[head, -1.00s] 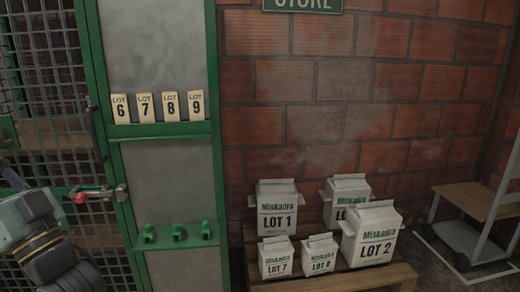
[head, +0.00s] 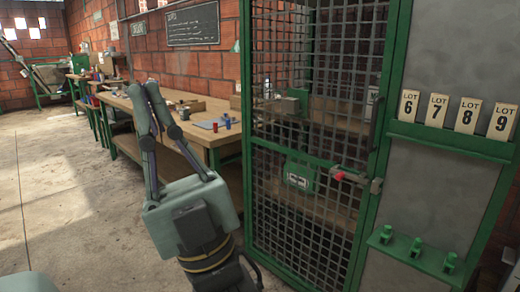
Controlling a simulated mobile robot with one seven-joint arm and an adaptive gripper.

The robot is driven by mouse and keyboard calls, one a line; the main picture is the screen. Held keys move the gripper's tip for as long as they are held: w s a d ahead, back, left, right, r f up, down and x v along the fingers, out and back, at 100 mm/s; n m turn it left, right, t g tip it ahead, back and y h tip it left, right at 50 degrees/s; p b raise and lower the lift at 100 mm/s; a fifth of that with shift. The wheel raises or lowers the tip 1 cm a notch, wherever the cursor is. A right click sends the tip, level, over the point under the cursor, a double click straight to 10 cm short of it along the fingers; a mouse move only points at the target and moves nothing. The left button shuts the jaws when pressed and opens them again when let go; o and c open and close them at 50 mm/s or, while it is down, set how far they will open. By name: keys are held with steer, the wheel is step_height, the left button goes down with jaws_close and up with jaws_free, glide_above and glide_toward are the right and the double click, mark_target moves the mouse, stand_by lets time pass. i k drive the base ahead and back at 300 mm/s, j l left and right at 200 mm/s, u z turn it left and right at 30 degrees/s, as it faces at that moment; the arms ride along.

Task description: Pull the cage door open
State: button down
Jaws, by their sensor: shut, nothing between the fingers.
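The cage door (head: 310,160) is a green frame filled with wire mesh, right of centre in the head view. It appears to meet the green post on its right; whether it is slightly ajar I cannot tell. Through the mesh, shelves with green boxes (head: 298,175) show.
A long wooden workbench (head: 125,102) runs along the brick wall behind my gripper. The concrete floor (head: 50,200) at left is clear.

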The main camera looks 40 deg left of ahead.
mark_target(297, 103)
steer(key=u, duration=1.05)
steer(key=i+l, duration=0.1)
steer(key=i, duration=0.25)
steer(key=i+l, duration=0.1)
steer(key=i, duration=0.25)
steer(key=u, duration=0.05)
